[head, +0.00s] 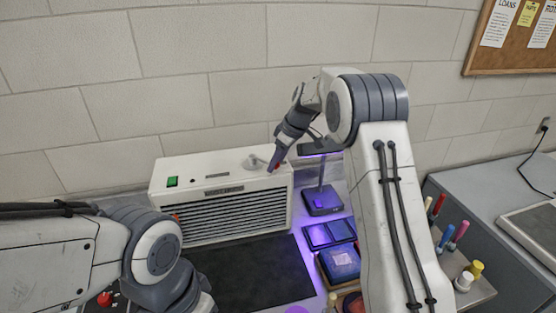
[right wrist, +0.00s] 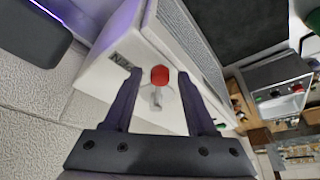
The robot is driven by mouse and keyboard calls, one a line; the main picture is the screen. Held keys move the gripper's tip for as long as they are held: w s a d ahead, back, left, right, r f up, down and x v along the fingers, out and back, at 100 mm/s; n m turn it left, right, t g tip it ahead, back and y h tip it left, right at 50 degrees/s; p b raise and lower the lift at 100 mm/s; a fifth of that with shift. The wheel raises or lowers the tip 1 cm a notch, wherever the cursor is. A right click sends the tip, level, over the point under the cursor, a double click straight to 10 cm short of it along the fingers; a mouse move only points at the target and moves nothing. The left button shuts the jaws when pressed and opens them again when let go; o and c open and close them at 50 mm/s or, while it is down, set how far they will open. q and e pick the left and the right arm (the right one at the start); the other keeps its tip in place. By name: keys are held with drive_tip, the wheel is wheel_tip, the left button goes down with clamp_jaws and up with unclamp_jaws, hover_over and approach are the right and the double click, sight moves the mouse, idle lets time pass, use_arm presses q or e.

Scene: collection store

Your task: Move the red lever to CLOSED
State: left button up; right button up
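The red lever's knob (right wrist: 159,75) sits on a pale pivot on a white box-shaped unit (right wrist: 105,85). In the right wrist view the knob lies between the tips of my open right gripper (right wrist: 160,73), with gaps on both sides. In the head view the right gripper (head: 274,167) reaches down to the right end of the unit's top (head: 210,172), by the red knob (head: 277,166).
The unit has a green switch (head: 172,182) and a slatted front grille (head: 230,213). A dark mat (head: 245,275) lies before it. A lamp with a purple glow (head: 322,200) stands close on the right, near dark trays (head: 328,233). Several coloured markers stand farther right.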

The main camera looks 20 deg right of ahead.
clamp_jaws()
drive_tip(key=shift+r, duration=0.1)
idle(1.1)
